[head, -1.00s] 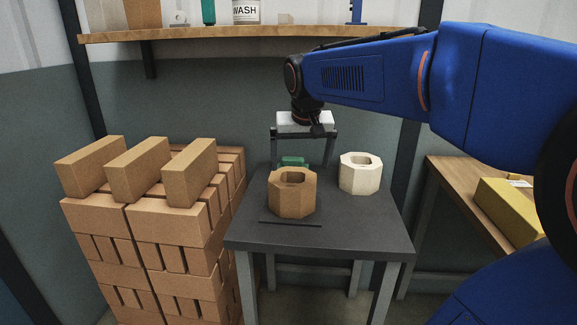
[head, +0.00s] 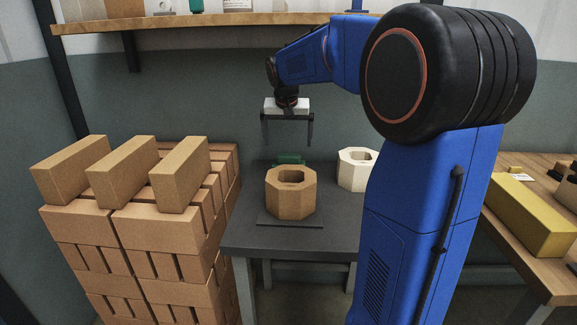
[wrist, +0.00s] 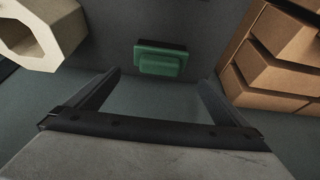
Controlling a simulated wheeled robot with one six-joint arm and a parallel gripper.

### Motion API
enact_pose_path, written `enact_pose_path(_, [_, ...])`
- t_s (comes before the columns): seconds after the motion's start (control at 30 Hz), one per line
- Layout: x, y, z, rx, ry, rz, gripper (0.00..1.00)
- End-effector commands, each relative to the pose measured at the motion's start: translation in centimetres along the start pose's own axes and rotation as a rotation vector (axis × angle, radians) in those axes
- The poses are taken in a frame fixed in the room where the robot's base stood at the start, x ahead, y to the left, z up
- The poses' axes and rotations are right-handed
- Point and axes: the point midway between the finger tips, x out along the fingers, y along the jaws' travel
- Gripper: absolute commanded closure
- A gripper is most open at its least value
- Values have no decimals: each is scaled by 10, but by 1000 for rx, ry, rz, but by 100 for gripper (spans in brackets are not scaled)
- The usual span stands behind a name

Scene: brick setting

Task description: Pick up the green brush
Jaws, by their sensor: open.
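The green brush (head: 288,159) lies at the far edge of the dark table (head: 245,238), behind the brown octagonal block, which hides part of it in the head view. The brush also shows whole in the wrist view (wrist: 160,60), near the top middle, beyond the fingertips. My gripper (head: 288,145) is open and empty, above and behind the far side of the table. In the wrist view its two fingers (wrist: 160,82) stand wide apart, with the brush ahead of the gap and not between them.
The brown octagonal block (head: 291,204) stands on a dark plate in front of the brush. A cream octagonal block (head: 352,178) stands to the right, partly behind my arm. Stacked bricks (head: 150,235) rise at left. A wall shelf (head: 200,22) runs above; a wooden bench (head: 520,225) is at right.

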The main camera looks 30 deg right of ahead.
Motion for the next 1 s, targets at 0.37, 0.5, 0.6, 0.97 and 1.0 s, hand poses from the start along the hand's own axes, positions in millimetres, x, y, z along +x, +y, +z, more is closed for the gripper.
enact_pose_path(0.37, [49,0,0,0,-1,0,0])
enact_pose_path(0.5, [54,0,0,0,-1,0,0])
enact_pose_path(0.6, [61,0,1,-1,-2,1,0])
enact_pose_path(0.97, [102,0,2,-1,0,0,0])
enact_pose_path(1.0, [103,0,2,-1,0,0,0])
